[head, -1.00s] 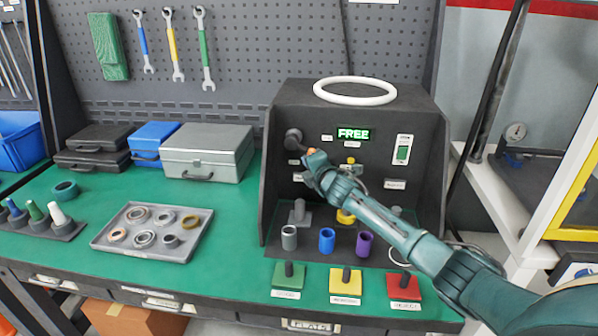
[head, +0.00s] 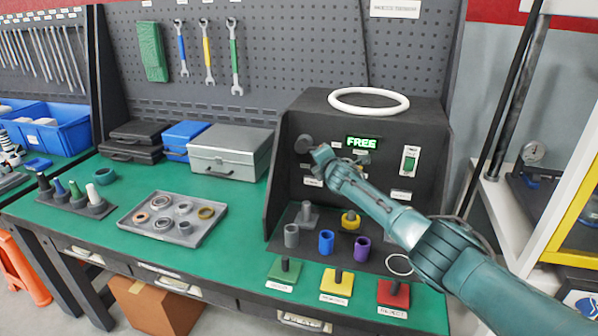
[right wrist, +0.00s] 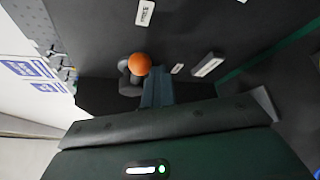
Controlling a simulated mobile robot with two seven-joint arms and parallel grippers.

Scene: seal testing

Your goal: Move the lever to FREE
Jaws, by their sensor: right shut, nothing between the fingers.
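The test rig (head: 430,130) stands on the bench, and its green display (head: 361,142) reads FREE. The lever's dark round hub (head: 304,144) is on the left of the rig's front panel. Its orange ball knob (right wrist: 141,63) shows in the right wrist view beside the dark hub (right wrist: 128,82); in the head view my gripper hides it. My right gripper (head: 320,152) is just right of the hub. Its shut, empty fingers (right wrist: 158,88) have their tips close to the ball; I cannot tell whether they touch. My left gripper is not in view.
A white ring (head: 368,91) lies on top of the rig. Grey, blue and purple cups (head: 326,242) and green, yellow and red pads (head: 337,285) are below the panel. A bearing tray (head: 134,228) and cases (head: 230,150) are to the left.

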